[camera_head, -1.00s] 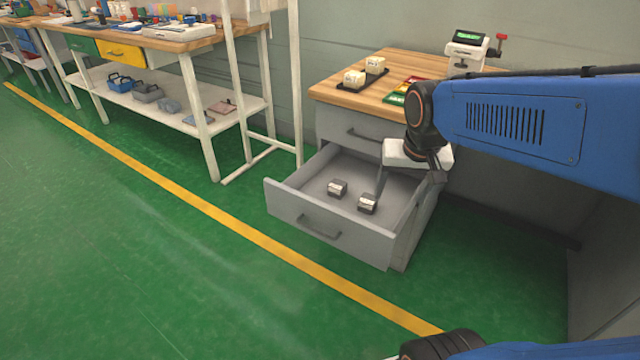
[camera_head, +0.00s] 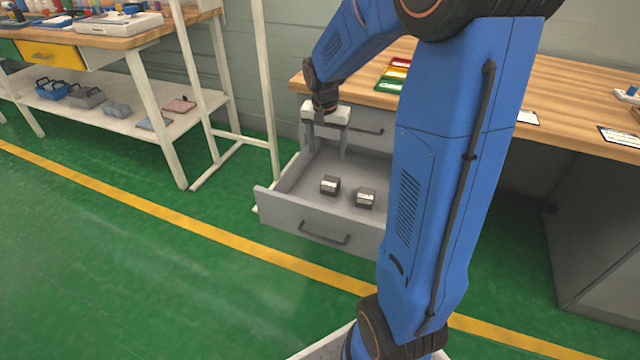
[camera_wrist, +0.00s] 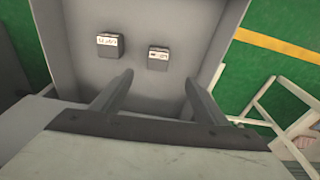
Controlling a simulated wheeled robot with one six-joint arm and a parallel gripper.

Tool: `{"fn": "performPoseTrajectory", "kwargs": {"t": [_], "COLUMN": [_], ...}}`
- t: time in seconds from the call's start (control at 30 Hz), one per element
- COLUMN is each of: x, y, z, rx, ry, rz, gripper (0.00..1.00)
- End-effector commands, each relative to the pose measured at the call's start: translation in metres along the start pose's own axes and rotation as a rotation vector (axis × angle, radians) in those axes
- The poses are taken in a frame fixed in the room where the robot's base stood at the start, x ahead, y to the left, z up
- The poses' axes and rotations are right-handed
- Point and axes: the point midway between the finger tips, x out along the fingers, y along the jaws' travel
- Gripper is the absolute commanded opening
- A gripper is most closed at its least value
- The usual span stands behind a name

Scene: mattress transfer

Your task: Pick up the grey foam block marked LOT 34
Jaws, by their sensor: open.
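Two small dark grey blocks with pale labels sit apart on the floor of an open grey drawer (camera_head: 290,218). In the head view one is at left (camera_head: 330,185) and one at right (camera_head: 366,198). The wrist view shows a left block (camera_wrist: 107,47) and a right block (camera_wrist: 158,59). The label print is too small to read surely, so I cannot tell which is LOT 34. My gripper (camera_head: 328,143) is open and empty above the back of the drawer, behind both blocks. In the wrist view its fingertips (camera_wrist: 158,77) are apart, touching neither block.
The drawer walls and front handle (camera_head: 324,236) surround the blocks. A wooden worktop (camera_head: 450,85) lies above the drawer, with coloured cards (camera_head: 393,75). A white shelved bench (camera_head: 110,105) stands at left. Green floor in front is clear.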

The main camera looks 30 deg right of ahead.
Motion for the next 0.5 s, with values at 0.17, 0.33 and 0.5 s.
{"fn": "performPoseTrajectory", "kwargs": {"t": [0.17, 0.33, 0.5], "x": [0.021, 0.051, 0.082], "y": [0.000, 0.001, 0.001], "z": [-0.001, 0.000, 0.000], "rx": [0.004, 0.004, 0.002], "ry": [-0.004, -0.004, -0.005], "rz": [0.003, 0.003, 0.004], "gripper": [0.67, 0.67, 0.67]}}
